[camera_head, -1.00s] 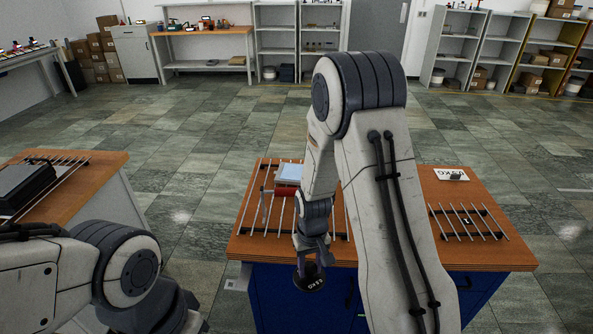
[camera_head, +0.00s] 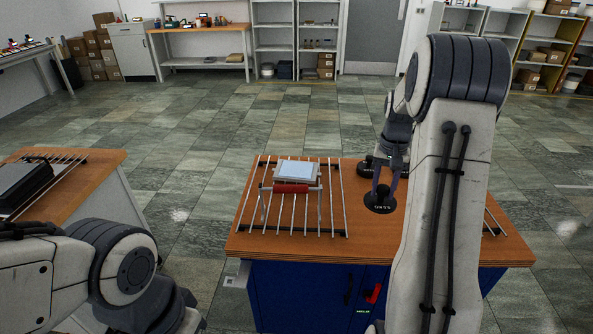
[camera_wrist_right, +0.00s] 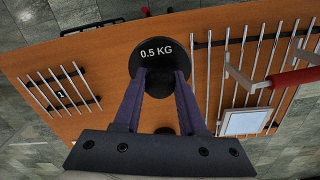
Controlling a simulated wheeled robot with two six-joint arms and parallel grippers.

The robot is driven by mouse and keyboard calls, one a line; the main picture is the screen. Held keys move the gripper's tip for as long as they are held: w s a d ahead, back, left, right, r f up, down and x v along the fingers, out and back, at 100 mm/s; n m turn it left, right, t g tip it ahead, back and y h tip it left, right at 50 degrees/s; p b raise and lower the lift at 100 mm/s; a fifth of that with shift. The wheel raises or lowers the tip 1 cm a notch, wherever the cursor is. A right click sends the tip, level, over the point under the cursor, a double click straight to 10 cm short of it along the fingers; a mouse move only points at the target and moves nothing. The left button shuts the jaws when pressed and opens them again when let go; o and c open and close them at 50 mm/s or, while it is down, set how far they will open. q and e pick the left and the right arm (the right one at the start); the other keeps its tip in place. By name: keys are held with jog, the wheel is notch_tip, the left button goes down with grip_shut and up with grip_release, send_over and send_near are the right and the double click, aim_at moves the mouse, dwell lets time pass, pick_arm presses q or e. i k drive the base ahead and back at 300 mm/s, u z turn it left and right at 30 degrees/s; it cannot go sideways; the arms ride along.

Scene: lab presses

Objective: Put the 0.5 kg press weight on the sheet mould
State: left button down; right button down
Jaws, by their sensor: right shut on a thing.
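The black round 0.5 kg press weight (camera_head: 380,201) is in my right gripper (camera_head: 388,182), which is shut on its upright knob. In the right wrist view the weight (camera_wrist_right: 158,55) shows its white 0.5 KG label between the fingertips of my right gripper (camera_wrist_right: 160,80). The weight is held over the right-middle of the wooden bench. My left gripper is out of view.
Metal rods form the left rack (camera_head: 328,222); a second rack (camera_wrist_right: 60,92) marked 1 lies at the bench's other end, mostly behind my right arm in the head view. Another dark disc (camera_head: 368,167) sits behind the held weight. Bare wood (camera_head: 355,225) lies between the racks.

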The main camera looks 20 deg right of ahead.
aim_at(296, 169)
jog(key=i, duration=1)
